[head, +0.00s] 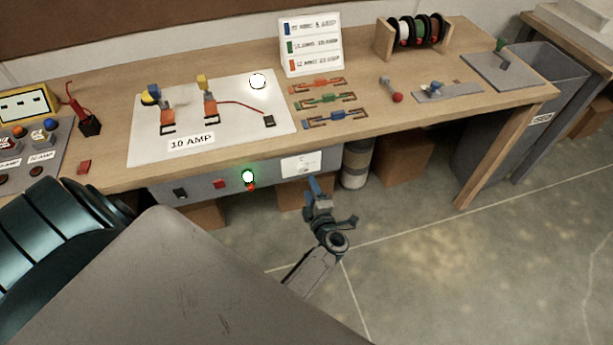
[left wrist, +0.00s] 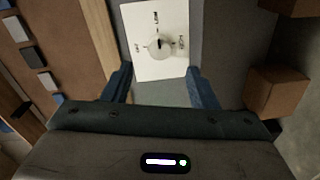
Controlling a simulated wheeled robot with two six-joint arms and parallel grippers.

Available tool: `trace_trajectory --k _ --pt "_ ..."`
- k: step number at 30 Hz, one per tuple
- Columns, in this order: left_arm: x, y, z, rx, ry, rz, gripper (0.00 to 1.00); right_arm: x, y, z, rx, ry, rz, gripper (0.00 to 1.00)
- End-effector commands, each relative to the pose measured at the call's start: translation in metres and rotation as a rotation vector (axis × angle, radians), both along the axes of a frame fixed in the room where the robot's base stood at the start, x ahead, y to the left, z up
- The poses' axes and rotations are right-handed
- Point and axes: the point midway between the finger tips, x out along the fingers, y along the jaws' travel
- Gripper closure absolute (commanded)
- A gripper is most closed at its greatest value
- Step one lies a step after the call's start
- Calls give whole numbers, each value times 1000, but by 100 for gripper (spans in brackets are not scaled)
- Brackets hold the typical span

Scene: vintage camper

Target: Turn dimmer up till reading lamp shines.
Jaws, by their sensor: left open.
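The dimmer is a round knob (left wrist: 158,46) with a dark pointer mark, on a white labelled plate (left wrist: 150,68) in the left wrist view. The plate also shows in the head view (head: 301,165), on the bench's front panel. My left gripper (head: 318,195) is below and in front of the plate. In the left wrist view its two blue fingers (left wrist: 160,86) are apart and empty, with the knob ahead between their lines. A bright white round lamp (head: 257,81) is on the white board; I cannot tell whether it is the reading lamp. My right gripper is not in view.
The wooden bench (head: 345,75) has a white 10 AMP board (head: 140,145), fuse links (head: 330,99) and a spool rack (head: 445,50). The grey front panel (head: 225,185) has switches and a glowing green light (head: 248,177). Brown boxes (left wrist: 276,91) stand below. Floor in front is clear.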

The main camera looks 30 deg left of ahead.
Motion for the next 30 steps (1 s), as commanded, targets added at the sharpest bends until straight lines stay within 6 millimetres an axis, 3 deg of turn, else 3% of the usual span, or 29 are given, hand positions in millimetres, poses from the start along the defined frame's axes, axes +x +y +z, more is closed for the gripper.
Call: trace_trajectory --k 3,9,26,28,30 --pt "-14 -16 -2 -2 1 0 47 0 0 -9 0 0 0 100" --pt "-24 -28 2 1 -1 1 47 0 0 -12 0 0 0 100" --pt "-25 -29 2 4 2 -3 47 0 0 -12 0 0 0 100" --pt "-26 -31 -5 23 22 -26 47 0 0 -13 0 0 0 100" --pt "-26 -35 -24 76 78 -97 47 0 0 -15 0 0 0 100"
